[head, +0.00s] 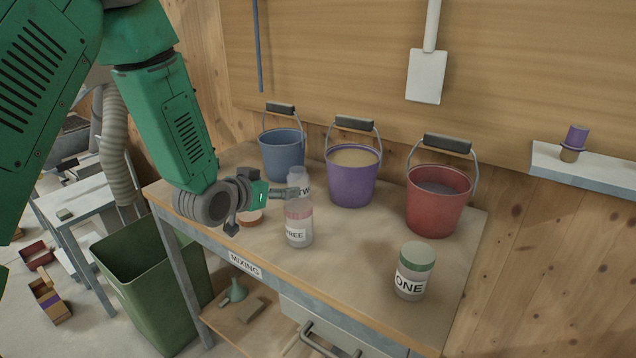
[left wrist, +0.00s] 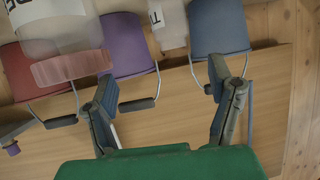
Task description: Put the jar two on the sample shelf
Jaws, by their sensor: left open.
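Jar two (head: 297,175) is pale and see-through with a label reading "TW"; it stands behind jar three (head: 299,232), which hides its base. My left gripper (head: 280,191) is open beside jar two, its fingers pointing at it from the left. In the left wrist view, jar two (left wrist: 168,22) shows at the top between the two open fingers (left wrist: 160,80); I cannot tell whether they reach around it. A pale shelf (head: 600,173), likely the sample shelf, is on the wall at the right with a purple-capped item (head: 575,142) on it. My right gripper is not in view.
Jar three, with a pinkish top, is close in front of the gripper. Jar one (head: 413,271), green-lidded, is at the front right. Blue (head: 283,152), purple (head: 352,182) and red (head: 436,205) buckets line the back. An orange-red round thing (head: 250,217) lies below the gripper.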

